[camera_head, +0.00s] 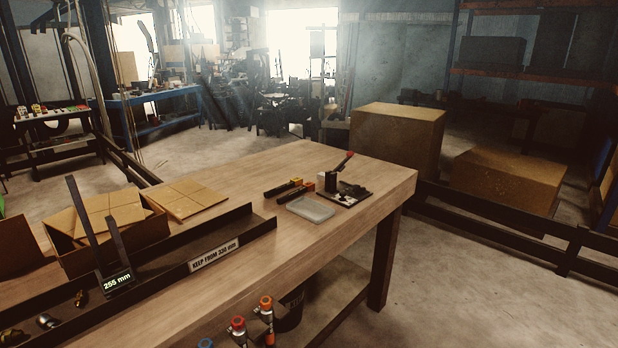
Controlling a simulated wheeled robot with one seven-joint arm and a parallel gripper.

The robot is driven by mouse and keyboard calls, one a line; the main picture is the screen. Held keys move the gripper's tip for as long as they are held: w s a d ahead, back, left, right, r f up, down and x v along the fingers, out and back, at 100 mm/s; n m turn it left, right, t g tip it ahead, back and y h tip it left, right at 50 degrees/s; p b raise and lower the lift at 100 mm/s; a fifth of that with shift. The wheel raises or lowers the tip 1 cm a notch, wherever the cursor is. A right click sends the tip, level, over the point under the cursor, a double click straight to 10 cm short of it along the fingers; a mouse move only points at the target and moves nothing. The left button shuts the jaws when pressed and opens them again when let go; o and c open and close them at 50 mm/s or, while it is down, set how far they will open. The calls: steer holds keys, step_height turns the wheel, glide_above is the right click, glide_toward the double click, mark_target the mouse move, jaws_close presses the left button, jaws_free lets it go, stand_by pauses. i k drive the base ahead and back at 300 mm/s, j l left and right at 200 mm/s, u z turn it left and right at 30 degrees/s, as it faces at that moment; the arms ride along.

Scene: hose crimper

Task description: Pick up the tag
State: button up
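No loose tag can be made out for certain. A white label (214,255) with black print, reading roughly "KEEP FROM 330 mm", sits against the front wall of a long dark tray (255,231) on the wooden bench. To its left, a small dark display (117,282) reads "255 mm", at the foot of two dark upright bars. I cannot tell whether either is the tag. My gripper is not in view.
An open cardboard box (105,252) stands behind the tray. Capped bottles (266,312) stand below the front edge. Dark rails (500,232) border the right floor.

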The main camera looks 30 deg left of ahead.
mark_target(299, 180)
steer(key=i+u, duration=0.75)
steer(key=i+l+u, duration=0.1)
steer(key=i+u, duration=0.55)
steer(key=u, duration=0.15)
